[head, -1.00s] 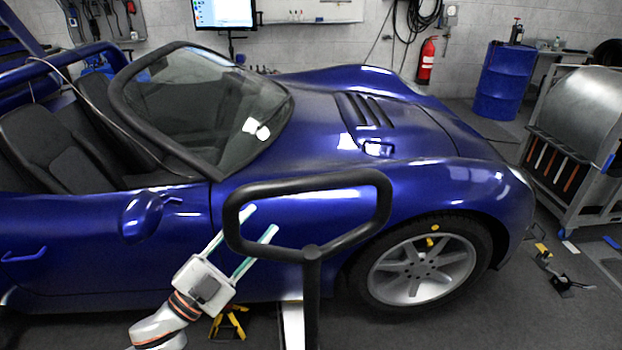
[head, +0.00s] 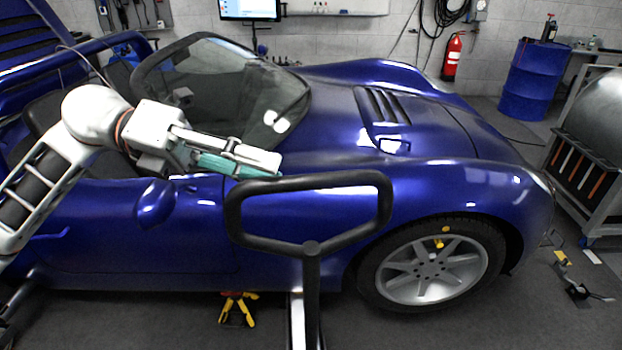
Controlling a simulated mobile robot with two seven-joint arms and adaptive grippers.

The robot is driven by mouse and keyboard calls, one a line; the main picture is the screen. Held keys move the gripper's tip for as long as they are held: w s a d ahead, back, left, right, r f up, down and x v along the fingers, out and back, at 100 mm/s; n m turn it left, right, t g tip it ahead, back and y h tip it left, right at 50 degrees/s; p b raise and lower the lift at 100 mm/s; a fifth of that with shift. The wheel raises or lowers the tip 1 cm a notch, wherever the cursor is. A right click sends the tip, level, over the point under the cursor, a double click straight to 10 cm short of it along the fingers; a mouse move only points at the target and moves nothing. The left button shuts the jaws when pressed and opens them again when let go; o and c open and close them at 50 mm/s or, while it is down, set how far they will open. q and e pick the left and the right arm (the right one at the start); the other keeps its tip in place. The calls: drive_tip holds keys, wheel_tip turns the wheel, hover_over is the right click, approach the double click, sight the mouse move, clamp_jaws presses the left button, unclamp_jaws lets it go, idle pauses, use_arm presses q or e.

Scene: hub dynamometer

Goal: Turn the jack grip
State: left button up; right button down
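The jack grip (head: 310,181) is a black closed loop handle on a black upright post (head: 311,290), in the middle of the head view in front of the blue car. My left gripper (head: 272,165) comes in from the left, with white fingers and teal pads, and points right. Its fingertips appear just above and behind the loop's upper left bar in the picture. Contact with the grip cannot be made out. The fingers are seen nearly edge-on, so the gap between them is unclear. My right gripper is not in view.
The blue sports car (head: 450,140) fills the space behind the grip. A yellow and black object (head: 238,309) lies on the floor left of the post. A cart (head: 580,180) stands at the right, with a blue drum (head: 533,80) behind it.

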sight(311, 189)
use_arm(q)
drive_tip(key=p+x, duration=0.1)
drive_tip(key=x, duration=0.6)
drive_tip(key=shift+d, duration=0.25)
clamp_jaws()
